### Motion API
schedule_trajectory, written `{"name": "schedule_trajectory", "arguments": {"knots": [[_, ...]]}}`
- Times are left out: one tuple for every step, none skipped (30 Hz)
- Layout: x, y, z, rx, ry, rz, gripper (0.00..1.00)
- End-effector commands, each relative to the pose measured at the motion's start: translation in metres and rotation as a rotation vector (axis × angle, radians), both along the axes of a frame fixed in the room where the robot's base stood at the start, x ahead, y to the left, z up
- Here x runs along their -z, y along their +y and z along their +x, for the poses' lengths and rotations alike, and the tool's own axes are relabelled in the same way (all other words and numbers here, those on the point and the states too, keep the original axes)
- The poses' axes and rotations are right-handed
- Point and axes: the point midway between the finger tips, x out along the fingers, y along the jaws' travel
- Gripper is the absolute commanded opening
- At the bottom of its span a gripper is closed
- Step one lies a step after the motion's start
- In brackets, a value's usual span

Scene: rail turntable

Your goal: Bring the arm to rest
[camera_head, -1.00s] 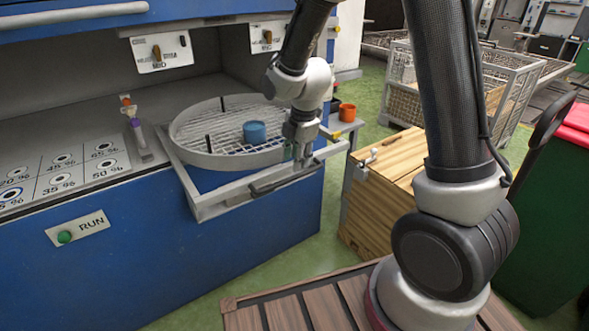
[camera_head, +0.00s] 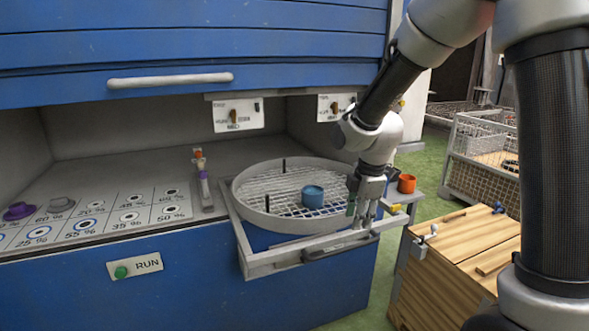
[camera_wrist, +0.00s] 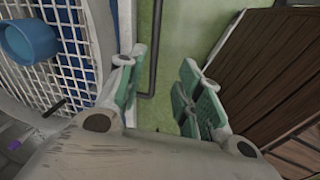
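My gripper (camera_head: 362,210) hangs fingers-down at the right front rim of the round turntable basket (camera_head: 246,212) in the head view. In the wrist view its green-padded fingers (camera_wrist: 160,92) stand apart with nothing between them but green floor and a dark bar. A blue cup (camera_head: 313,197) stands on the basket's wire mesh, left of my gripper and apart from it. The cup also shows at the upper left of the wrist view (camera_wrist: 30,40).
A grey frame with a handle (camera_head: 340,247) surrounds the basket's front. An orange cup (camera_head: 406,184) sits on a small side shelf right of my gripper. A wooden crate (camera_head: 465,250) stands at the right. A raised blue shutter (camera_head: 190,45) hangs above the worktop.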

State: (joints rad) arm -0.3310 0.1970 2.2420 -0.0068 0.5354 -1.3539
Motion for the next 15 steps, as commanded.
{"name": "schedule_trajectory", "arguments": {"knots": [[0.002, -0.003, -0.007, 0.085, 0.029, 0.004, 0.35], [0.005, -0.005, -0.014, 0.150, 0.053, 0.004, 0.35], [0.008, -0.008, -0.024, 0.241, 0.088, 0.002, 0.35], [0.008, -0.011, -0.032, 0.312, 0.110, 0.000, 0.35], [0.006, -0.014, -0.039, 0.383, 0.126, 0.000, 0.35], [0.000, -0.018, -0.050, 0.480, 0.142, 0.002, 0.35], [-0.005, -0.023, -0.058, 0.557, 0.151, 0.004, 0.35], [-0.011, -0.028, -0.067, 0.634, 0.159, 0.006, 0.35], [-0.021, -0.036, -0.078, 0.744, 0.164, 0.013, 0.35], [-0.029, -0.043, -0.088, 0.828, 0.166, 0.020, 0.35], [-0.037, -0.049, -0.097, 0.908, 0.165, 0.028, 0.35], [-0.048, -0.058, -0.110, 1.010, 0.163, 0.039, 0.35], [-0.056, -0.064, -0.119, 1.082, 0.159, 0.051, 0.35], [-0.064, -0.070, -0.128, 1.152, 0.153, 0.064, 0.35], [-0.074, -0.079, -0.141, 1.243, 0.143, 0.083, 0.35]]}}
